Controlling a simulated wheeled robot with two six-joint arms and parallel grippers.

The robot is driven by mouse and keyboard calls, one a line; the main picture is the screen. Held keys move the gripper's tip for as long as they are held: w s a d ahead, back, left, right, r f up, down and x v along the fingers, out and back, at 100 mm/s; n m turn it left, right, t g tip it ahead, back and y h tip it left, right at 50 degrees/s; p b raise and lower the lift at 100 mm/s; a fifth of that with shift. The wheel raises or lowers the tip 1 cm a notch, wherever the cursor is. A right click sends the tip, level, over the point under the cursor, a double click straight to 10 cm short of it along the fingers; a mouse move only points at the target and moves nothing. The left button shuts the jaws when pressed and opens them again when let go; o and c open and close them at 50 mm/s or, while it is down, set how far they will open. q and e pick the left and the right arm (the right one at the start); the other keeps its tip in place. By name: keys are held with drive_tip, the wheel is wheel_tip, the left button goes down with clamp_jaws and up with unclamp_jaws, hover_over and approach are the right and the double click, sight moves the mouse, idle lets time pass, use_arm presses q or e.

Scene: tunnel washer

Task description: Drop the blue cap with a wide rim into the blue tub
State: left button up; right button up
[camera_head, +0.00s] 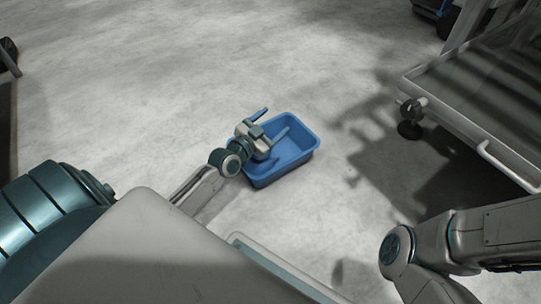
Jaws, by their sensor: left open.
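The blue tub (301,159) is a rectangular open container standing on the floor near the middle of the head view. My left gripper (274,124) is over the tub's left and far part, its two blue-grey fingers spread apart with nothing seen between them. The gripper and wrist hide part of the tub's inside. I cannot make out the blue cap with a wide rim anywhere in view. My right arm shows at the lower right, but its gripper is not in view.
A wheeled metal cart (465,125) with a flat top and a white handle stands at the right, with its shadow on the floor. Dark wheels of other equipment show at the top right and left edges. The pale floor beyond the tub is clear.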

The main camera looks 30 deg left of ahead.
use_arm(q)
drive_tip(key=shift+s, duration=0.15)
drive_tip(key=s+a+p, duration=0.1)
drive_tip(key=s+p, duration=0.2)
drive_tip(key=s, duration=0.7)
drive_tip(key=shift+s+a+p, duration=0.2)
drive_tip(key=shift+p, duration=0.15)
